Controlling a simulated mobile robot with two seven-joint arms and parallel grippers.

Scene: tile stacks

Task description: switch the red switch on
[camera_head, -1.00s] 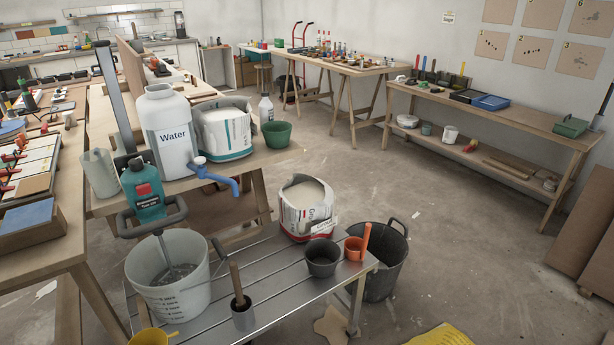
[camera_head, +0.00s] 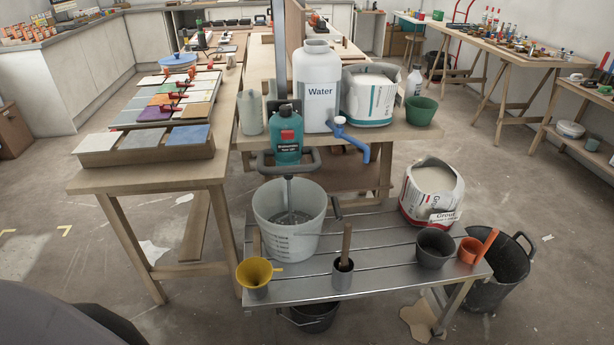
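A teal mixer (camera_head: 286,150) stands upright over a translucent bucket (camera_head: 298,240), its metal shaft reaching down into the bucket. A small red part (camera_head: 288,135) shows on the front of the mixer body, above a dark label. I cannot tell from this view whether it is a switch or which way it is set. The mixer has dark handles on both sides. Neither of my grippers is in view.
The bucket is on a slatted metal bench (camera_head: 370,285) with a yellow funnel (camera_head: 255,273), a dark pot (camera_head: 434,248), an orange cup (camera_head: 470,250) and a grout bag (camera_head: 432,192). A water container (camera_head: 316,95) stands behind. Floor is open at left.

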